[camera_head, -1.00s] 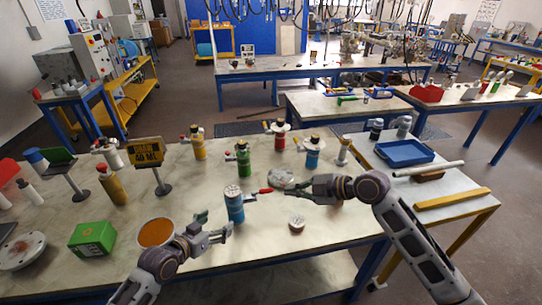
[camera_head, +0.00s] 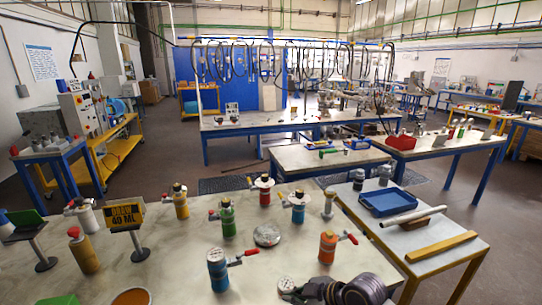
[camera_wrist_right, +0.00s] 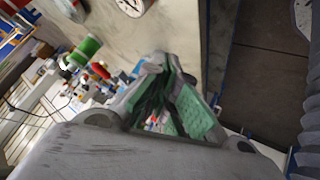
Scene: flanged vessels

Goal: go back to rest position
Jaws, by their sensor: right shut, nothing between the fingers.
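My right gripper (camera_head: 301,292) is low in the head view at the bottom edge, beside a small round pale disc (camera_head: 286,284). Its fingers (camera_wrist_right: 172,97) are shut and empty in the right wrist view. A blue vessel with a red handle (camera_head: 217,270) stands upright to its left. An orange vessel with a red handle (camera_head: 328,248) stands upright behind it. My left gripper is out of view.
The pale table (camera_head: 180,245) also bears yellow (camera_head: 181,203), green (camera_head: 228,220), red (camera_head: 264,192) and blue (camera_head: 298,208) vessels, a flat flange (camera_head: 267,235) and a "DRAW 40 ML" sign (camera_head: 124,218). A blue tray (camera_head: 388,203) is at right.

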